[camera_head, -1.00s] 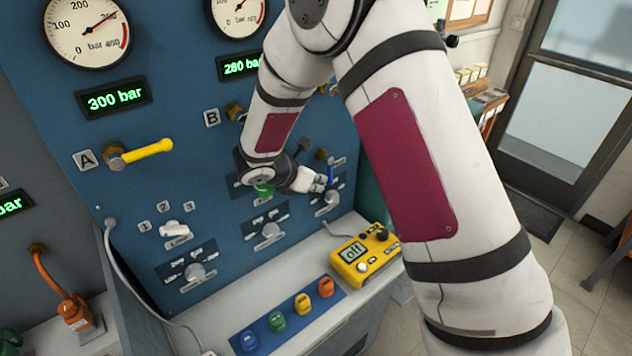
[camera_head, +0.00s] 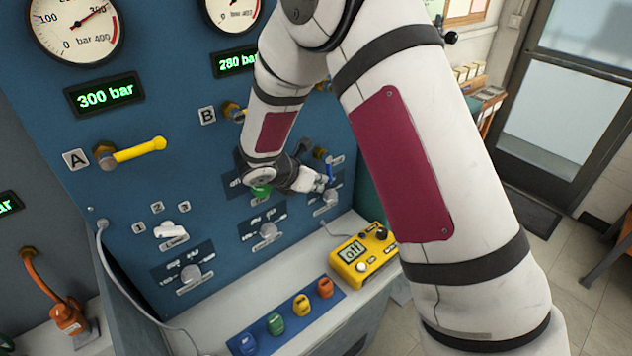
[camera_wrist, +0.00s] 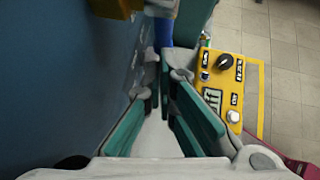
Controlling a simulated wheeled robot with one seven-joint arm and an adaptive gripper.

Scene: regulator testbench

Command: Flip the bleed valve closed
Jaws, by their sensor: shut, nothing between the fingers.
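A small blue lever (camera_head: 330,171) stands out from the right side of the blue panel; I take it for the bleed valve, though no label on it is readable. In the wrist view a blue piece (camera_wrist: 163,31) shows just beyond the fingertips. My gripper (camera_head: 320,184) is beside the lever, close to the panel; I cannot tell whether they touch. In the wrist view my gripper (camera_wrist: 166,82) has teal finger pads and holds nothing. The lever's base is partly hidden by my gripper in the head view.
A yellow meter box (camera_head: 364,254) reading "off" stands on the ledge below my gripper; it also shows in the wrist view (camera_wrist: 228,85). A yellow lever (camera_head: 139,150) and a white lever (camera_head: 170,230) stick out further left.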

